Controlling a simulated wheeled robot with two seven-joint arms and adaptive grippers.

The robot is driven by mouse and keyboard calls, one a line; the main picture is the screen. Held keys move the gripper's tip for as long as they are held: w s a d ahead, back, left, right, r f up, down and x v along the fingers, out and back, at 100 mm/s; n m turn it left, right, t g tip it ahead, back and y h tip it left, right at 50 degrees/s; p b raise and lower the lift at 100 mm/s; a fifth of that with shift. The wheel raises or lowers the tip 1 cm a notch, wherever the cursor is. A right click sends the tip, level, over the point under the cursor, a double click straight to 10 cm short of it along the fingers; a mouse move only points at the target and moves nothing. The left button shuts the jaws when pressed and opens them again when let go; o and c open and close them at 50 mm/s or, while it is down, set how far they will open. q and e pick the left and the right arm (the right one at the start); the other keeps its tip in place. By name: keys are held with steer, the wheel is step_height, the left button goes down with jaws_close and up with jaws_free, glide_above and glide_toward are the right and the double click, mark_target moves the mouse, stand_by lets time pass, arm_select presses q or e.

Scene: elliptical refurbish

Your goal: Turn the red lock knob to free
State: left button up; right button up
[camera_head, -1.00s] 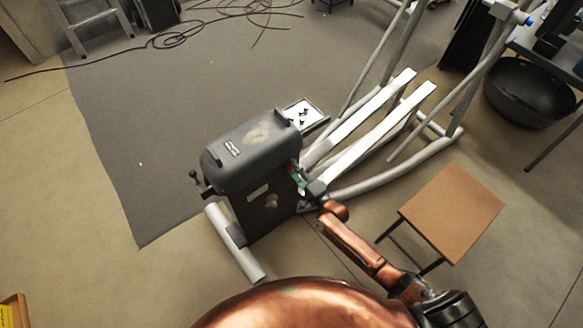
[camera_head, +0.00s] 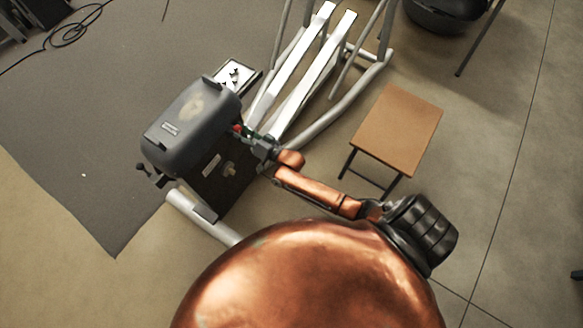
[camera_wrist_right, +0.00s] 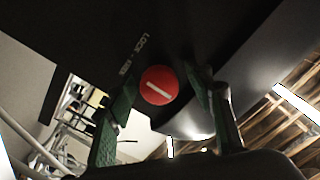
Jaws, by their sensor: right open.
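The red lock knob (camera_wrist_right: 158,86) is a round disc with a white bar across it, set on a dark panel. In the head view only a small red spot (camera_head: 237,128) shows on the side of the grey machine (camera_head: 190,125). My right gripper (camera_wrist_right: 163,82) is open, its two green fingers on either side of the knob in the picture. I cannot tell whether they touch it. My left gripper is not in view.
The machine's white foot rails (camera_head: 290,85) and grey tubes (camera_head: 345,105) extend behind my right gripper. A brown-topped stool (camera_head: 397,130) stands close to my right arm. A black basin (camera_head: 440,15) is at the top.

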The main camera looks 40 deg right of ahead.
steer(key=n, duration=0.1)
steer(key=n+b, duration=0.1)
steer(key=n, duration=0.1)
steer(key=shift+f+n, duration=0.3)
steer(key=shift+f, duration=0.05)
steer(key=n+b, duration=0.2)
steer(key=n, duration=0.1)
steer(key=shift+f+n, duration=0.15)
steer(key=shift+n, duration=0.15)
steer(key=r+p+v, duration=0.1)
steer(key=p+v, duration=0.1)
steer(key=v, duration=0.6)
arm_select(q)
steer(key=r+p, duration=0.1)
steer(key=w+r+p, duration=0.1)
steer(key=p, duration=0.1)
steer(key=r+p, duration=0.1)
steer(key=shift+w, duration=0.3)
arm_select(e)
steer(key=s+d+f+g+h, duration=0.1)
steer(key=s+d+f+g, duration=0.1)
steer(key=s+f, duration=0.2)
steer(key=s+d+f+g+h, duration=0.1)
steer(key=s+f, duration=0.4)
steer(key=f, duration=0.6)
steer(key=s+d+f+g+h, duration=0.2)
steer(key=s+d+f, duration=0.3)
steer(key=f, duration=0.3)
steer(key=shift+m+g, duration=0.4)
steer(key=shift+g, duration=0.1)
